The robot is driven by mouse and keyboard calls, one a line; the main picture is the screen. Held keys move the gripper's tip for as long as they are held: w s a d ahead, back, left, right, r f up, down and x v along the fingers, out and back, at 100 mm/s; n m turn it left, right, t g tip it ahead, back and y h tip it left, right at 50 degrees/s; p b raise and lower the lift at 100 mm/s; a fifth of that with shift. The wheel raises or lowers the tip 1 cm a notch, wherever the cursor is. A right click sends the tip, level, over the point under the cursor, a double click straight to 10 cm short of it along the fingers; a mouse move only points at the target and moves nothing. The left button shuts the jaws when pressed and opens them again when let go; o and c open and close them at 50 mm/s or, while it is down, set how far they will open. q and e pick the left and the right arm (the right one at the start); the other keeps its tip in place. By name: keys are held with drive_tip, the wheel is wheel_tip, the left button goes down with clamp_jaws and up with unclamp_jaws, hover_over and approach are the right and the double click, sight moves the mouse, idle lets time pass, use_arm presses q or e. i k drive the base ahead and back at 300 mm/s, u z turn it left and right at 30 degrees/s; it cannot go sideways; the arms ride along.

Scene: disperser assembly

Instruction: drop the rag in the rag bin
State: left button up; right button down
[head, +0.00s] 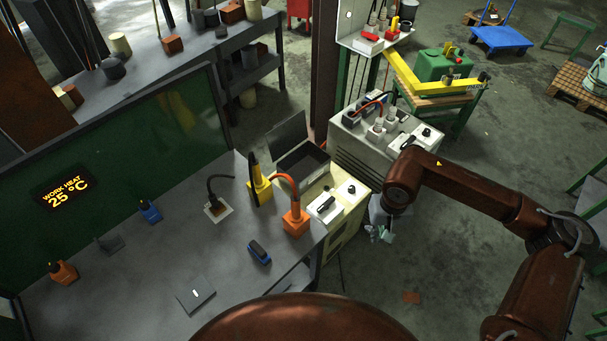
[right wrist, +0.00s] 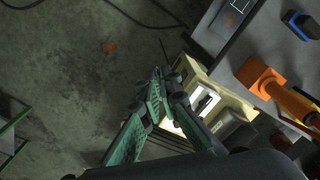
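A small flat orange-brown patch (head: 412,298) lies on the floor below my right arm; it also shows in the right wrist view (right wrist: 109,46). I cannot tell whether it is the rag or a stain. No other rag is clear. An open dark box (head: 322,162) with a raised lid stands behind the yellow and orange tools; I cannot tell for sure that it is the rag bin. My right gripper (head: 380,236) points down over the floor, right of the cream cabinet. In the right wrist view its green fingers (right wrist: 162,76) meet at the tips, with nothing visible between them. My left gripper is out of view.
The cream cabinet (head: 345,215) with switches stands at the workbench's right end, close to my right gripper. The grey workbench (head: 130,290) holds an orange tool (head: 295,222) and a yellow tool (head: 259,188). A grey machine (head: 365,150) stands behind. Floor is free to the right.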

sight(306, 165)
drive_tip(key=k, duration=0.45)
drive_tip(key=z, duration=1.45)
drive_tip(key=i, duration=2)
drive_tip(key=u, duration=3.5)
drive_tip(key=i, duration=0.5)
drive_tip(key=u, duration=0.05)
